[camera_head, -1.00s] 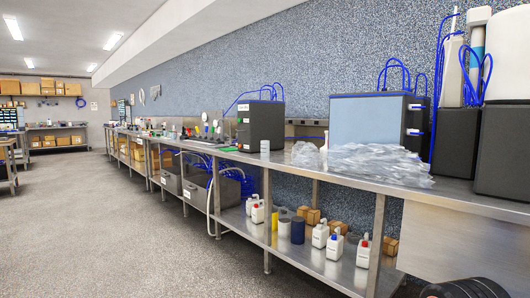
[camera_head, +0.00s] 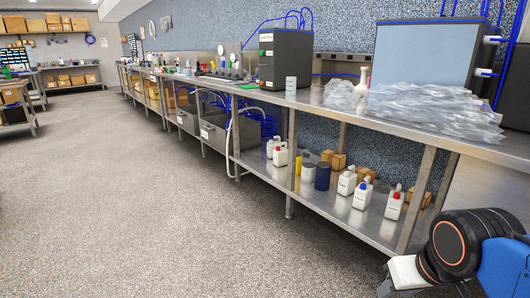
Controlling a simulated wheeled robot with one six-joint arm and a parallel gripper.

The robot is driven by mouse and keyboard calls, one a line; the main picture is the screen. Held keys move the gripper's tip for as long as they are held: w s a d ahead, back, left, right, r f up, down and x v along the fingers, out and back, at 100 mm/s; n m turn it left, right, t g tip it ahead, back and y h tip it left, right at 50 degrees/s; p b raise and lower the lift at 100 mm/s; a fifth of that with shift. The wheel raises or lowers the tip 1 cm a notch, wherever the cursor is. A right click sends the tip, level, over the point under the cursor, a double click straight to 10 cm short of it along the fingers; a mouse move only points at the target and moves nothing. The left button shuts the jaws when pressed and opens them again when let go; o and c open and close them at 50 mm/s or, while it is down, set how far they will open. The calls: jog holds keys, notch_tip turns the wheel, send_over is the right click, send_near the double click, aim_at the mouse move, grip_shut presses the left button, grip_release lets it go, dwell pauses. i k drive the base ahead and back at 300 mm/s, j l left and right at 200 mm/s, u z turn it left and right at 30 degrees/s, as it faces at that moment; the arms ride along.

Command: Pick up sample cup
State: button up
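A small pale grey cylinder (camera_head: 291,87), which looks like a cup or a short stack of cups, stands upright near the front edge of the steel bench (camera_head: 460,143). Part of my own arm shows at the lower right, well in front of the bench. My gripper's fingers are not in view.
Clear plastic bags (camera_head: 425,105) heap on the bench right of the cylinder, beside a white bottle (camera_head: 361,79). The dark instrument (camera_head: 285,58) stands left. White jugs (camera_head: 347,182) and small boxes fill the lower shelf. The floor (camera_head: 130,210) in front is clear.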

aim_at(290, 82)
jog(key=i+j, duration=0.15)
jog(key=i, duration=0.3)
jog(key=i+j, duration=0.15)
jog(key=i, duration=0.3)
jog(key=i+j, duration=0.15)
jog(key=i, duration=0.3)
jog(key=i+j, duration=0.15)
jog(key=i, duration=0.3)
